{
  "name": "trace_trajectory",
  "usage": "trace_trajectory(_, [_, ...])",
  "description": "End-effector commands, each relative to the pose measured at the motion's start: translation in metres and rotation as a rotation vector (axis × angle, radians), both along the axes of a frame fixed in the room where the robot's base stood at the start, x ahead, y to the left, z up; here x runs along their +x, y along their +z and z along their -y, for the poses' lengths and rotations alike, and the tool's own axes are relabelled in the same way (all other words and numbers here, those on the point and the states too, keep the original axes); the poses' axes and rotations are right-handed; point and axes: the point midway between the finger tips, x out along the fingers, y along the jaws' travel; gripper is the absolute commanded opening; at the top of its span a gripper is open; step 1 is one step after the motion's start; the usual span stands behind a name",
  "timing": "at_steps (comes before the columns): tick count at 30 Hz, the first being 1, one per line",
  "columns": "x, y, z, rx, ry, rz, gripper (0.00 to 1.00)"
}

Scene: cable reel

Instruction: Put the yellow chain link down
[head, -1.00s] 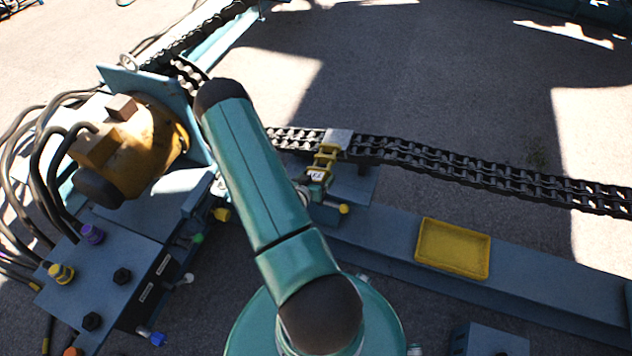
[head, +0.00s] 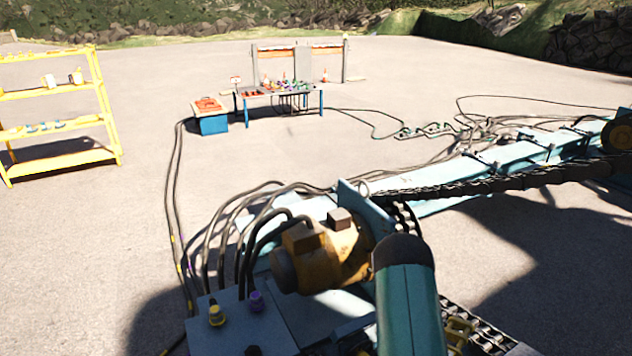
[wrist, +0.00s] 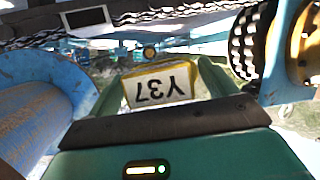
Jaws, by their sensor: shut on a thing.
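The yellow chain link (wrist: 158,84) is between the two fingers of my gripper (wrist: 162,72) in the wrist view. My gripper is shut on the link. In the head view, part of the yellow link (head: 459,329) shows at the bottom, just right of my arm and beside the dark chain (head: 490,338). My arm hides the gripper in that view. I cannot tell whether the link touches the chain.
An orange-brown motor (head: 318,258) with black hoses stands left of my arm. A long chain runs along the blue frame (head: 530,150) to the right. A yellow shelf (head: 60,110) and a work table (head: 280,90) stand farther back. Open ground lies between.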

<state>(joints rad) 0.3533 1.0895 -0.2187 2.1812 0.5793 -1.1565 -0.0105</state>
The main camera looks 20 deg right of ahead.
Motion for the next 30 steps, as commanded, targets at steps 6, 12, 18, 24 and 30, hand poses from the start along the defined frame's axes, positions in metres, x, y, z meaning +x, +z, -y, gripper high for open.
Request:
trace_trajectory(6, [0.082,0.027,-0.084,0.004,0.315,0.005,0.48])
trace_trajectory(12, [0.134,0.050,-0.172,0.003,0.593,0.006,0.48])
trace_trajectory(18, [0.165,0.072,-0.269,-0.004,0.871,0.008,0.48])
trace_trajectory(24, [0.174,0.090,-0.343,-0.012,1.075,0.012,0.48])
trace_trajectory(30, [0.174,0.095,-0.368,-0.015,1.146,0.012,0.48])
